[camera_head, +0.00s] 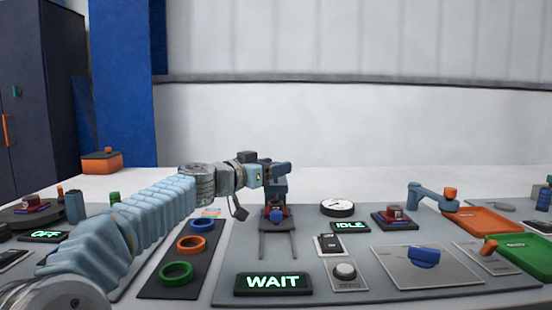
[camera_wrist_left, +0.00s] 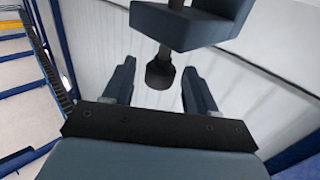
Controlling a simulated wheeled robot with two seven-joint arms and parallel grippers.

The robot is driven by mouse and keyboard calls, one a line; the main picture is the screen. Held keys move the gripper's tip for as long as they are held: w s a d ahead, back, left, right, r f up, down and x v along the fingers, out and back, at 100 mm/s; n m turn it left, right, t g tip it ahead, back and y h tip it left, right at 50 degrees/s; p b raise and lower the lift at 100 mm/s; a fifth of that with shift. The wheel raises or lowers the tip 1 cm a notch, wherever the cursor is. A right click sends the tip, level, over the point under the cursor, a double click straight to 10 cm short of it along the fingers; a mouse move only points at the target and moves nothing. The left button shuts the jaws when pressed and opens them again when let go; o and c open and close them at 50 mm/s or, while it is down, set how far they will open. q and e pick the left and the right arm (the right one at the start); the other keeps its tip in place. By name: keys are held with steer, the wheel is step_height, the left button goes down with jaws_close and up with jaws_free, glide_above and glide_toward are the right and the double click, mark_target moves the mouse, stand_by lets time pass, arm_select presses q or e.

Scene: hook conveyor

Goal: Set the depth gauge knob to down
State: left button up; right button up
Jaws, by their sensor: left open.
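A blue-grey upright device (camera_head: 279,186), which looks like the depth gauge, stands at the middle of the table with a dark base. My left gripper (camera_head: 262,174) is right beside its upper part, coming from the left. In the left wrist view my left gripper (camera_wrist_left: 158,72) is open. A dark knob (camera_wrist_left: 160,75) on a thin stem shows between its two fingers, with gaps on both sides. The stem runs to a blue-grey block (camera_wrist_left: 190,22), which looks like the device's head. I cannot tell the knob's depth between the fingers. My right gripper is not in view.
A lit WAIT sign (camera_head: 273,283) and a round white dial (camera_head: 337,207) are near the device. A blue knob (camera_head: 423,257) sits on a grey plate at right. Coloured rings (camera_head: 175,272) lie on a dark strip under my left arm. Orange (camera_head: 482,220) and green trays are at far right.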

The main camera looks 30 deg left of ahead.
arm_select(q)
steer(key=shift+w+d, duration=0.2)
steer(key=shift+w, duration=0.4)
